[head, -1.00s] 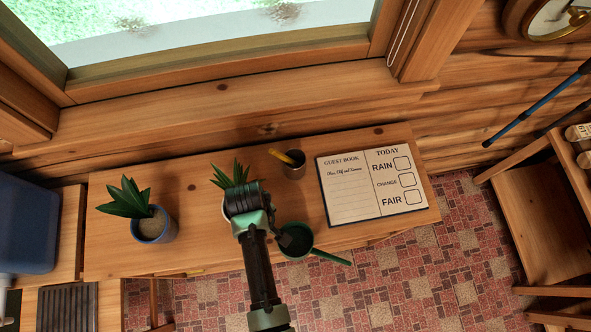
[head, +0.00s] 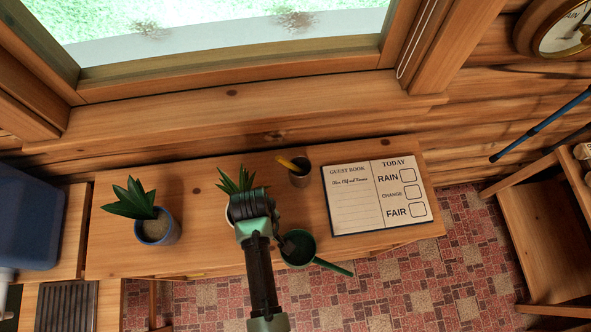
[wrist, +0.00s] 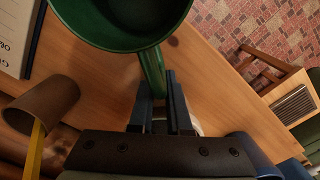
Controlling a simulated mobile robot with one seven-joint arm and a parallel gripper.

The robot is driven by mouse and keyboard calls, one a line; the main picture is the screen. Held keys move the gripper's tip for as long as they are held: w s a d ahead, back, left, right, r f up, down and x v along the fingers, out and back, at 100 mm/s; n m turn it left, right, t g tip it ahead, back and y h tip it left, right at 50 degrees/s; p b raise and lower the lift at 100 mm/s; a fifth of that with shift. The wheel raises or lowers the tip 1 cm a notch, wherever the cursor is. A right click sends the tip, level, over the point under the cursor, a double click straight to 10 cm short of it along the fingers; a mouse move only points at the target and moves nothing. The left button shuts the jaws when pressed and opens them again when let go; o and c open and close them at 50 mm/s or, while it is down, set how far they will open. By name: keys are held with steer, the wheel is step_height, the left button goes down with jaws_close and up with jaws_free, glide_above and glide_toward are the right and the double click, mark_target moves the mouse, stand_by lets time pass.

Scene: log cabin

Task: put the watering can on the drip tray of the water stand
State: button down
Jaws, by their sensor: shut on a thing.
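The green watering can (head: 300,262) is at the table's front edge in the head view, its spout pointing right. In the wrist view its round green body (wrist: 120,18) fills the top, with the handle running down between my fingers. My gripper (head: 285,244) is shut on that handle; the fingers also show in the wrist view (wrist: 160,105). I cannot tell whether the can is clear of the tabletop. The water stand's blue container (head: 28,225) is at the far left, with the dark slatted drip tray (head: 67,306) below it. The tray also shows in the wrist view (wrist: 294,104).
On the table (head: 200,225) stand a blue plant pot (head: 158,230), a second plant (head: 238,180) partly behind my arm, and a brown cup (head: 300,177) with a pencil. A guest book (head: 376,197) lies at the right. Open tiled floor (head: 460,285) lies in front.

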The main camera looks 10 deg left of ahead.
steer(key=shift+r, duration=0.15)
step_height(320, 180, up, 10)
steer(key=w+d+r+m, duration=0.3)
steer(key=w+d+m, duration=0.4)
steer(key=d+m, duration=0.3)
steer(key=shift+w+r+b, duration=0.25)
steer(key=shift+r+b, duration=0.05)
